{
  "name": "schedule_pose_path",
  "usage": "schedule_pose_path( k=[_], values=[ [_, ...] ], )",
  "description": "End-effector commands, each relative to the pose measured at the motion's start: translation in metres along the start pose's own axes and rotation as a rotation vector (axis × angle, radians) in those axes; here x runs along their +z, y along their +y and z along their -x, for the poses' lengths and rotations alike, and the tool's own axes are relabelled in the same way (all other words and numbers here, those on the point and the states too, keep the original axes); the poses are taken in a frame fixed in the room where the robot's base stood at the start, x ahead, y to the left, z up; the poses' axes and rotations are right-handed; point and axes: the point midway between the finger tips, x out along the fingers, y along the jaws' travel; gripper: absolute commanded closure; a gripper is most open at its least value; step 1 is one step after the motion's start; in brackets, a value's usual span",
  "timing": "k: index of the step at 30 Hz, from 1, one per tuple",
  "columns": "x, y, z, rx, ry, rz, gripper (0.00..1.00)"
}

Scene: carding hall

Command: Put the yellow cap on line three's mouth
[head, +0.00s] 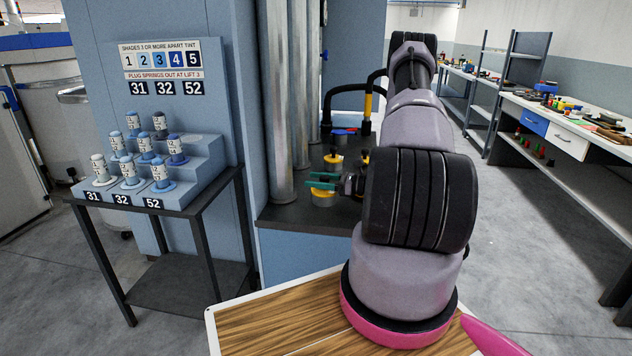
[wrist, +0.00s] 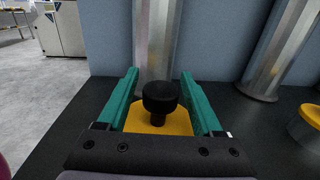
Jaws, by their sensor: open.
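A yellow cap (head: 323,190) with a black knob on top is on the dark counter, on or around a short pale cylinder. In the wrist view the yellow cap (wrist: 133,119) and its black knob (wrist: 160,97) are between the two green fingers. My gripper (head: 322,181) is open around the knob, with gaps visible in the wrist view (wrist: 160,95). A second yellow-topped piece (head: 333,160) is farther back on the counter, partly visible in the wrist view (wrist: 306,124). I cannot tell which mouth is line three's.
Vertical metal pipes (head: 276,100) rise close behind the gripper. Black hoses and a yellow sleeve (head: 367,106) are at the back, near a blue and red part (head: 342,132). A stepped stand (head: 190,165) with several bobbins is to the left.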

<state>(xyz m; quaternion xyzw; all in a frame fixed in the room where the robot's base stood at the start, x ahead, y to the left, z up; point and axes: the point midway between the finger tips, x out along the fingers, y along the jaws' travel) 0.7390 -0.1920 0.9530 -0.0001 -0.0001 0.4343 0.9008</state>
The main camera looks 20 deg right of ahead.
Motion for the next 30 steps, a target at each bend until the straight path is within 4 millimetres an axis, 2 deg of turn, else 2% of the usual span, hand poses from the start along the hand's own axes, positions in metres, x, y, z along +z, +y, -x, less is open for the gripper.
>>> schedule_pose_path(
  k=[3, 12, 18, 25, 28, 30],
  values=[
    [0.012, -0.001, 0.002, -0.001, 0.0, 0.002, 0.33],
    [0.01, -0.001, 0.07, -0.006, 0.0, 0.001, 0.33],
    [0.01, -0.001, 0.104, -0.002, -0.001, 0.0, 0.33],
    [0.01, 0.0, 0.119, 0.0, 0.0, 0.0, 0.33],
    [0.015, 0.001, 0.117, 0.016, 0.008, 0.011, 0.33],
    [0.028, 0.004, 0.11, 0.057, 0.03, 0.038, 0.33]
  ],
)
